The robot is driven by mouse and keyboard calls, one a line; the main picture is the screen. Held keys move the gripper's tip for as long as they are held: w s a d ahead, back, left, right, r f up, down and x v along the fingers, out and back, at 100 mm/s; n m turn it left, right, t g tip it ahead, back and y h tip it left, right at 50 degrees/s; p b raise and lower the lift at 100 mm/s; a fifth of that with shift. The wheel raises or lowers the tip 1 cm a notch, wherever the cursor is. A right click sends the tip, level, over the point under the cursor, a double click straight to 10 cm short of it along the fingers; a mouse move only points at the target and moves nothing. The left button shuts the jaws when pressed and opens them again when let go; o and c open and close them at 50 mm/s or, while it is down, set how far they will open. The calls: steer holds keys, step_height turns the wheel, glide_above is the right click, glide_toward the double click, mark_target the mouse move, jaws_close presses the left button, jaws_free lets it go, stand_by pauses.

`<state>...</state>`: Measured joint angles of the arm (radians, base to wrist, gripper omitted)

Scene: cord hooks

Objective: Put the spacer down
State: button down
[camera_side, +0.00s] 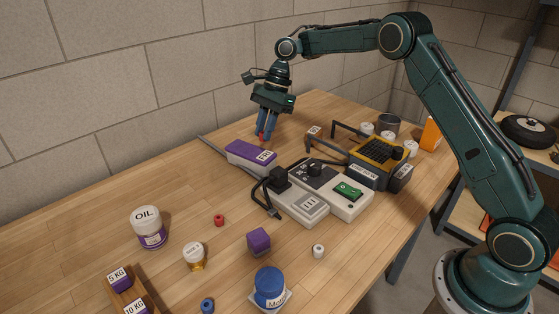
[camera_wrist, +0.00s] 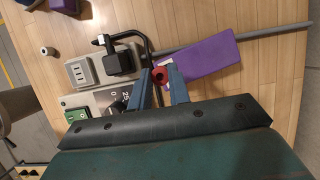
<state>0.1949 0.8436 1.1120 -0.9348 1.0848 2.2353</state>
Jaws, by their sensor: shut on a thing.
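My gripper (camera_side: 265,134) points down just behind the purple labelled block, its blue fingers shut on a small red spacer (camera_wrist: 160,75). In the wrist view the spacer sits between the fingertips, beside the purple block (camera_wrist: 200,57). In the side view only a bit of red shows at the fingertips, and I cannot tell its height above the table. Another red spacer (camera_side: 219,220) lies on the open table, with a white spacer (camera_side: 318,251) and a blue spacer (camera_side: 207,305) nearer the front.
A socket-and-switch unit (camera_side: 318,205) with a black plug (camera_side: 280,178) and cord stands right of the purple block (camera_side: 250,153). A yellow-black device (camera_side: 378,155) is behind it. The oil jar (camera_side: 149,227) and purple cube (camera_side: 259,241) stand in front.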

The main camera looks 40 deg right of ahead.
mark_target(262, 160)
steer(key=shift+f, duration=0.85)
steer(key=shift+f, duration=0.1)
steer(key=shift+f, duration=1.9)
steer(key=shift+f, duration=0.1)
steer(key=c, duration=1.3)
jaws_free()
steer(key=v, duration=0.7)
steer(key=shift+d+r, duration=0.15)
steer(key=shift+r, duration=0.2)
